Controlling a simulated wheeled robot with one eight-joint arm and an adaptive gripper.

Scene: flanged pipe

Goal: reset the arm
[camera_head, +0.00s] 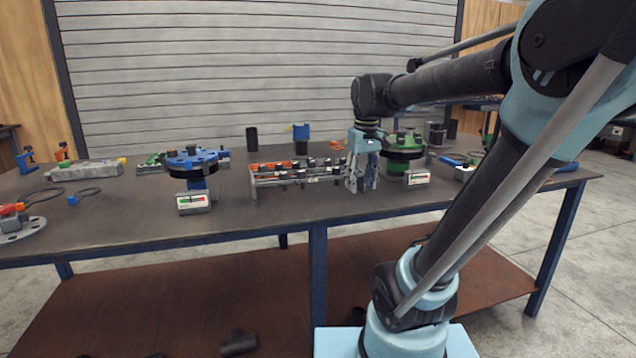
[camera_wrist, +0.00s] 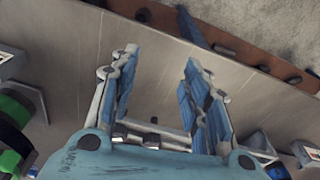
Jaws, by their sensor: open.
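My gripper (camera_head: 362,182) hangs from my arm over the front part of the workbench, fingers pointing down. In the wrist view my gripper (camera_wrist: 160,85) is open, with two blue-padded fingers apart and nothing between them. In the head view it is just right of a rack of bolts (camera_head: 300,174) and left of a green flanged pipe (camera_head: 402,152). I cannot tell whether it touches anything. A blue flanged pipe (camera_head: 191,160) stands farther left on the bench.
The dark workbench (camera_head: 120,215) has a lower brown shelf (camera_head: 180,300) and a blue leg (camera_head: 318,270). Small display boxes (camera_head: 193,202) stand before the flanges. A black cylinder (camera_head: 251,139) and a blue part (camera_head: 301,133) are at the back. The front left bench top is mostly bare.

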